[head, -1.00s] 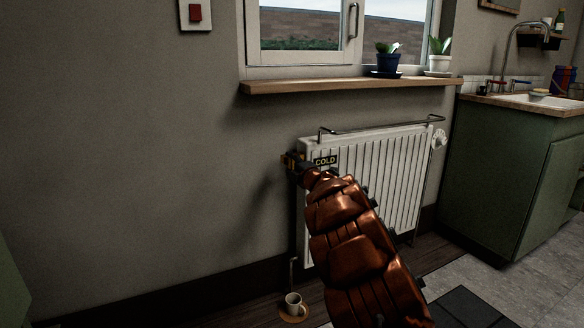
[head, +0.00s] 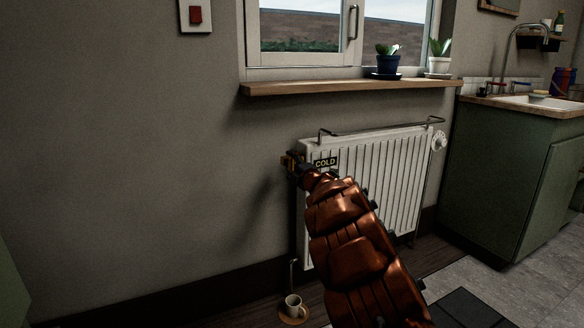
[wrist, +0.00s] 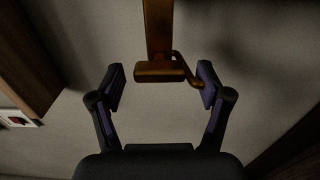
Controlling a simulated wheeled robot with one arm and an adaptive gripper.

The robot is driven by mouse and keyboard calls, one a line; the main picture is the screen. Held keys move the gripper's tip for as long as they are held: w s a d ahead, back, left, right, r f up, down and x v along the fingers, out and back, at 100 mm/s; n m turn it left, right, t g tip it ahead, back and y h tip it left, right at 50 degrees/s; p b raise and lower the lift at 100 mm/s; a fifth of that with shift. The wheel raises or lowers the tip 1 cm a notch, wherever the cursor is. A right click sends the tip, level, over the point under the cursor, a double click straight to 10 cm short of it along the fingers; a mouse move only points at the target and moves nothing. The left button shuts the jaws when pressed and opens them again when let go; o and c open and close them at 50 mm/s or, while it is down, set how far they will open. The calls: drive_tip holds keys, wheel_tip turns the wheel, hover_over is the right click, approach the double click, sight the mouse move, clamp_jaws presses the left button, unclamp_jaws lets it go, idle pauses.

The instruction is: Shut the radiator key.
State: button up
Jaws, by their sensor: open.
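The white radiator (head: 374,165) hangs on the wall under the window. My gripper (head: 290,160) is at its upper left corner, small and partly hidden by my arm in the head view. In the wrist view my gripper (wrist: 160,86) is open, with its two dark fingers spread apart. Between and just beyond them is a brass fitting (wrist: 158,35) with a block at its end. A thin bent brass lever, seemingly the radiator key (wrist: 187,72), runs from beside it to the right finger. The lever's end overlaps that finger; I cannot tell whether they touch.
A COLD sign (head: 326,163) is at the radiator's upper left. A towel rail (head: 385,127) runs above the radiator. The wooden sill (head: 340,88) juts out higher up. A green cabinet (head: 495,180) is at right.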

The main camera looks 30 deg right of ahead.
drive_tip(key=s+a, duration=0.1)
drive_tip(key=s, duration=1.1)
idle(0.6)
drive_tip(key=s+a+r+m+g+h+p, duration=0.1)
drive_tip(key=s+r+m+g+h+p, duration=0.35)
drive_tip(key=r+p, duration=0.55)
drive_tip(key=s+r+m+g+h+p, duration=0.25)
drive_tip(key=s+r+m+p, duration=0.4)
drive_tip(key=r+p, duration=0.35)
drive_tip(key=s+a+r+m+g+y+p, duration=0.2)
drive_tip(key=s+a+r+g+y+p, duration=0.1)
drive_tip(key=s+a+p, duration=0.6)
drive_tip(key=s+a+r+m+g+y+p, duration=0.2)
drive_tip(key=s+a+r+g+p, duration=0.3)
drive_tip(key=s+a+p, duration=0.5)
drive_tip(key=s+a+r+m+g+y+p, duration=0.2)
drive_tip(key=s+a+p, duration=0.7)
drive_tip(key=s, duration=0.8)
wheel_tip(320, 180, up, 3)
drive_tip(key=a+g+y, duration=0.1)
drive_tip(key=a+g, duration=0.1)
drive_tip(key=a, duration=0.1)
drive_tip(key=shift+s+g+y, duration=0.3)
drive_tip(key=shift+g, duration=0.1)
